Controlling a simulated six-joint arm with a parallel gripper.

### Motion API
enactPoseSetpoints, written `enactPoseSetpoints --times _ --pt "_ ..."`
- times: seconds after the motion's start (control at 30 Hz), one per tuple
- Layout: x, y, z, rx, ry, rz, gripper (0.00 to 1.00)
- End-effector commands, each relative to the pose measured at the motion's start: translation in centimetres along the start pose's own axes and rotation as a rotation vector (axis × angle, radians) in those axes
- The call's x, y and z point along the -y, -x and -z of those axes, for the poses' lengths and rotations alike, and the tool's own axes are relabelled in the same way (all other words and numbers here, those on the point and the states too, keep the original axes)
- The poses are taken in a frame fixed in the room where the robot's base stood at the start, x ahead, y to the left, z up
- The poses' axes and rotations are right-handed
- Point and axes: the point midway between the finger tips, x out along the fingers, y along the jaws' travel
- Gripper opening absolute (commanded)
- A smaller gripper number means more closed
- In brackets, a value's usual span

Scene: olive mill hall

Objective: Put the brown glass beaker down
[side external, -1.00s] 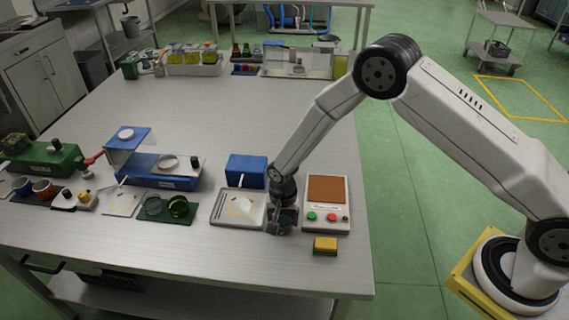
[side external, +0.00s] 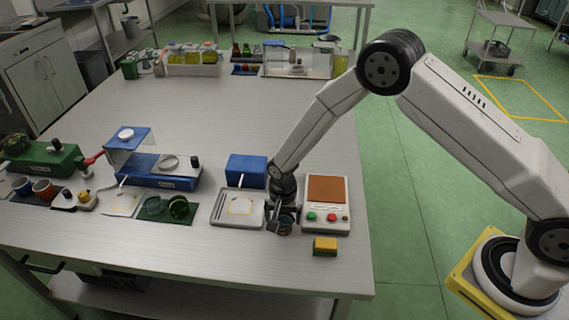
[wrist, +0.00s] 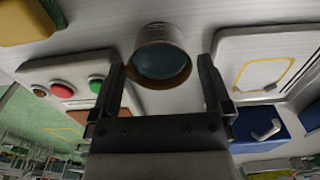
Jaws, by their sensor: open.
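The brown glass beaker (wrist: 160,55) stands on the metal table (side external: 180,255) in the gap between the white tray (side external: 222,222) and the button box (side external: 338,222). In the wrist view its round brown rim and dark, bluish inside show. In the side view the beaker (side external: 285,227) is small and dark and partly hidden by my gripper (side external: 283,213). My gripper (wrist: 162,80) is open, with one finger on each side of the beaker and a visible gap to both. The tray carries a yellow outline and a slotted strip.
The button box has a brown top panel, red and green buttons. A yellow sponge-like block (side external: 325,246) lies at the front right. A blue box (side external: 246,171) stands behind the tray. A green mat (side external: 168,208) with glass dishes lies left. The table's front middle is clear.

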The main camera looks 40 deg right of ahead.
Motion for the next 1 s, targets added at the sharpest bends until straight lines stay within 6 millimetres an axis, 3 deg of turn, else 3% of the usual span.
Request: enactPoseSetpoints --times 0.7,1.0 --pt "0.0 9.2 0.0 -0.001 0.0 0.002 1.0" --pt "0.0 11.0 0.0 0.0 0.0 -0.001 1.0"
